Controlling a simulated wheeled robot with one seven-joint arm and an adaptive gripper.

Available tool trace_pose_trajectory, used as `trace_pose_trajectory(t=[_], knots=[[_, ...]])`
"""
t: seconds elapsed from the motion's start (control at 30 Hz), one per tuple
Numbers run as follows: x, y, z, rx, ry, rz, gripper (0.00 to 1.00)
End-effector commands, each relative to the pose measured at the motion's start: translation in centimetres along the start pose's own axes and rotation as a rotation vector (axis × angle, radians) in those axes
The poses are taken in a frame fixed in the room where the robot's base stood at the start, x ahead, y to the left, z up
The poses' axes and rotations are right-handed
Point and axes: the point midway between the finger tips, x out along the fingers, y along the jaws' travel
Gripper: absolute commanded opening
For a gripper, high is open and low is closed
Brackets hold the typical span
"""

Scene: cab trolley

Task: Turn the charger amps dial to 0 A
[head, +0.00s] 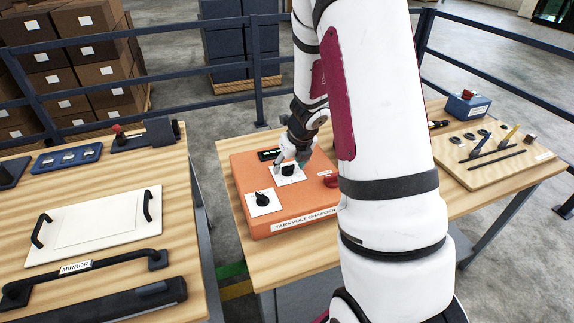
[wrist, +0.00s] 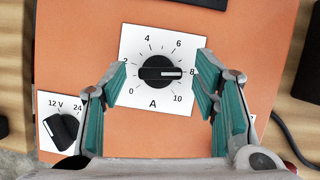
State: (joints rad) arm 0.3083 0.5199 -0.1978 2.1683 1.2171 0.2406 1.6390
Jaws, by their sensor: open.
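The orange charger (head: 303,199), labelled TARNVOLT CHARGER, sits on the middle wooden bench. Its black amps dial (wrist: 160,73) is on a white plate marked 0 to 10 and A; its white pointer line points right, at 8. The dial also shows in the head view (head: 288,171). My gripper (wrist: 163,66) is open, with one teal-padded finger left of the dial and one right. Gaps show between fingers and dial in the wrist view. In the head view my gripper (head: 293,160) is right over the amps plate; I cannot tell its exact height.
A second dial (wrist: 62,129), marked 12 V and 24, sits lower left of the amps dial. A red knob (head: 331,181) is at the charger's right. A cable (wrist: 295,145) runs at the right. The left bench holds a white panel (head: 95,222) with black handles.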

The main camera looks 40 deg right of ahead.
Motion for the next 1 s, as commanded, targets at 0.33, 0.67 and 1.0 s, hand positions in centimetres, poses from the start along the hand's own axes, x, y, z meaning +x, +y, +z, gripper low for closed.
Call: trace_pose_trajectory(t=[0.33, 0.67, 1.0], knots=[[0.28, 0.0, -0.02, -0.001, 0.0, 0.0, 0.53], [0.28, 0.0, -0.01, -0.001, 0.0, 0.001, 0.07], [0.33, -0.09, 0.05, -0.077, 0.0, 0.032, 0.07]])
